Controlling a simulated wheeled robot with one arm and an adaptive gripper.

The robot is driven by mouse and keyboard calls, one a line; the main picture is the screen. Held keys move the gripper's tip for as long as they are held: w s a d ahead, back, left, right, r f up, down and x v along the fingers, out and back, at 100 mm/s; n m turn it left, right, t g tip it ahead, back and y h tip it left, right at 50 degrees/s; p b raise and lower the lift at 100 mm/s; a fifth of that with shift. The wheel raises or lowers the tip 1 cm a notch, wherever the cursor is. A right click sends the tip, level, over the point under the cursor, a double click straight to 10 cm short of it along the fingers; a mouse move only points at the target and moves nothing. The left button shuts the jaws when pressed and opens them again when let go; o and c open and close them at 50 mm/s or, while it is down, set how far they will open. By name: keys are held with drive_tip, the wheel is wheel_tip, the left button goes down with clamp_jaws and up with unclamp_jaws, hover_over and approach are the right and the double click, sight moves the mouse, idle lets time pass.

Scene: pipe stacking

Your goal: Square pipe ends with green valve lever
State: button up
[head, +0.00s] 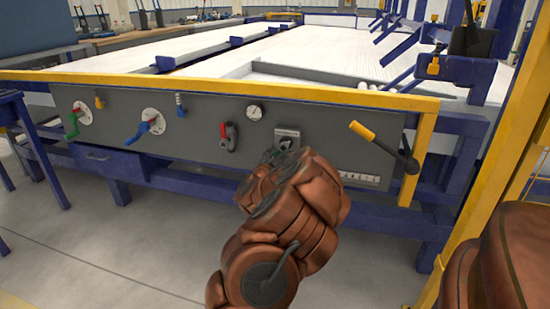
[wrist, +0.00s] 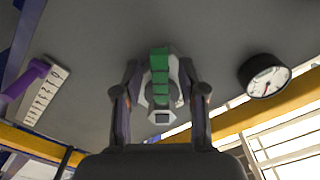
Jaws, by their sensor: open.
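In the head view, a green lever (head: 72,124) sits on a round white flange at the left end of the grey panel (head: 195,150). In the wrist view, a green segmented piece (wrist: 159,73) on a pale mount is in the middle, between the fingers of my gripper (wrist: 160,72). My gripper is open, with a finger on each side of this piece; I cannot tell whether they touch it. In the head view my gripper (head: 272,160) is at the panel right of the gauge, and my arm hides the green piece. No loose square pipe is clearly visible.
The panel carries a blue lever (head: 143,129), a red lever (head: 228,137), a gauge (head: 254,112) and a yellow-handled lever (head: 375,140). A purple lever (wrist: 25,85) beside a numbered scale (wrist: 45,100) shows in the wrist view. Open floor (head: 110,240) lies at left.

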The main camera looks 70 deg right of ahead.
clamp_jaws()
idle(0.4)
idle(0.4)
